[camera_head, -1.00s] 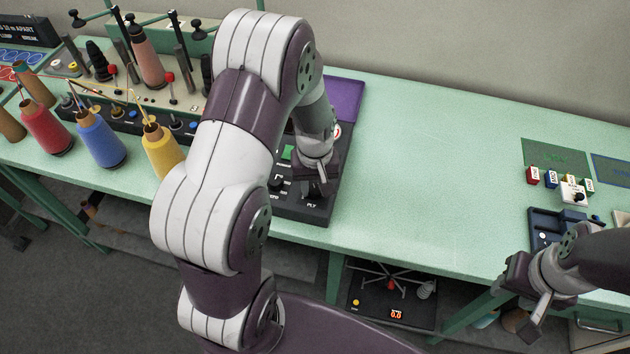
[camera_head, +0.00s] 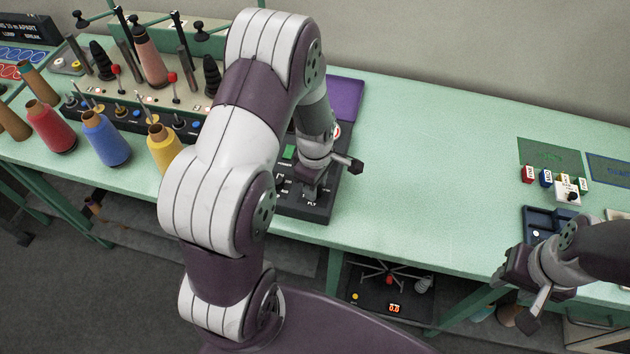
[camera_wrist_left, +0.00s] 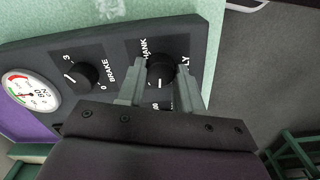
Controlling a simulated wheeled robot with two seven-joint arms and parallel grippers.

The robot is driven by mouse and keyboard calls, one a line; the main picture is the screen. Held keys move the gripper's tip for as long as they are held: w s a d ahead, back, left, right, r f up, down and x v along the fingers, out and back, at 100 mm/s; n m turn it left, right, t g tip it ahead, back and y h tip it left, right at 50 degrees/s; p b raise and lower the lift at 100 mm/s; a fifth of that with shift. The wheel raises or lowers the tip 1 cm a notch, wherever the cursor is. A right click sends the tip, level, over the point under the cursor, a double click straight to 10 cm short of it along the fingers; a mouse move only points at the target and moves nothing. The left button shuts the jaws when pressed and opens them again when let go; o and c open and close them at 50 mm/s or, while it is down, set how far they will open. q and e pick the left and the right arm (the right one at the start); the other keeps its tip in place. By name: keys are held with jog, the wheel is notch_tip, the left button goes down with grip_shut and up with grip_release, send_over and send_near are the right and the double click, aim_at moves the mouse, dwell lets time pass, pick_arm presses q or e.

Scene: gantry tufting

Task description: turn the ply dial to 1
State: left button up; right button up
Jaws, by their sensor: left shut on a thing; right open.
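The black control panel (camera_head: 292,211) lies on the green bench under my left arm, with the label PLY at its front edge. In the left wrist view, the dark round ply dial (camera_wrist_left: 160,70) sits between the fingers of my left gripper (camera_wrist_left: 158,84), which is shut on it. A short white pointer line shows on the dial; the number it faces is hidden by the fingers. In the head view my left gripper (camera_head: 310,188) is low over the panel and hides the dial. My right gripper (camera_head: 524,292) is open and empty at the bench's front right.
The brake dial (camera_wrist_left: 80,77) and a round gauge (camera_wrist_left: 31,90) are on the same panel. Red, blue and yellow (camera_head: 163,148) thread cones stand to the left. Small coloured blocks and a dark blue tray (camera_head: 540,218) are at the right. The middle bench is clear.

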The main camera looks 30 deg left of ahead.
pick_arm(q)
jog(key=n, duration=0.4)
jog(key=shift+r+p, duration=0.1)
jog(key=shift+p, duration=0.3)
jog(key=shift+n, duration=1.8)
jog(key=o, duration=1)
notch_tip(320, 180, up, 13)
jog(key=shift+f+b, duration=0.2)
jog(key=shift+b, duration=0.35)
